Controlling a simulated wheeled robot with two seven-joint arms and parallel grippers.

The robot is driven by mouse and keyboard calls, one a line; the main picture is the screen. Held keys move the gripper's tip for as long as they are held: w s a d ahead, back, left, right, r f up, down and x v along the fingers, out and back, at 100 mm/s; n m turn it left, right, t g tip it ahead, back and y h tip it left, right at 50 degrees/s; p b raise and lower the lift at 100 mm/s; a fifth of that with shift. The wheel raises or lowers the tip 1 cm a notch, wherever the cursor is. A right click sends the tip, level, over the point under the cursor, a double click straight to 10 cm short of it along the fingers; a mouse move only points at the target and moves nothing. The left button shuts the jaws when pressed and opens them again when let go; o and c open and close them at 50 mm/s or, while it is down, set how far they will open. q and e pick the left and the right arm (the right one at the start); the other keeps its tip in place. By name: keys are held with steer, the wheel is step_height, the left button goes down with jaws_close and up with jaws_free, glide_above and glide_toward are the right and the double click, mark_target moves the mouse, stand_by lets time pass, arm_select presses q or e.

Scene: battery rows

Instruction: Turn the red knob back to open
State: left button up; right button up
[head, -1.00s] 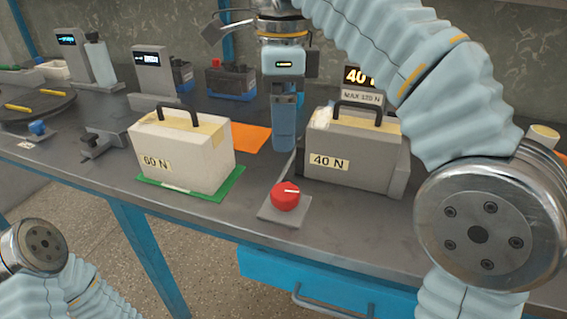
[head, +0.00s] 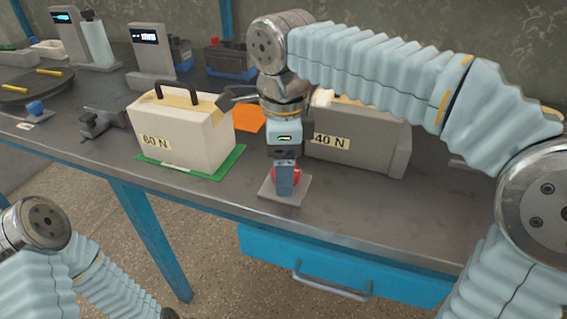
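The red knob (head: 272,174) sits on a small grey square plate (head: 291,196) near the table's front edge. It is mostly hidden behind my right gripper (head: 284,182), which points down right over it. Red shows on both sides of the gripper's finger. I cannot tell whether the fingers are spread or shut on the knob, and its white pointer mark is hidden. My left gripper is out of view; only my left arm shows at the lower left.
A pale 60 N case (head: 180,140) stands on a green mat (head: 230,162) left of the knob. A grey 40 N case (head: 360,142) stands behind right, partly hidden by my arm. An orange sheet (head: 249,117) lies behind. The table right of the plate is clear. A blue drawer (head: 345,268) hangs below.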

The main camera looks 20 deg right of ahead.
steer(key=shift+f, duration=0.15)
steer(key=shift+c, duration=0.5)
steer(key=c, duration=0.9)
steer(key=shift+c, duration=0.2)
steer(key=shift+n, duration=0.3)
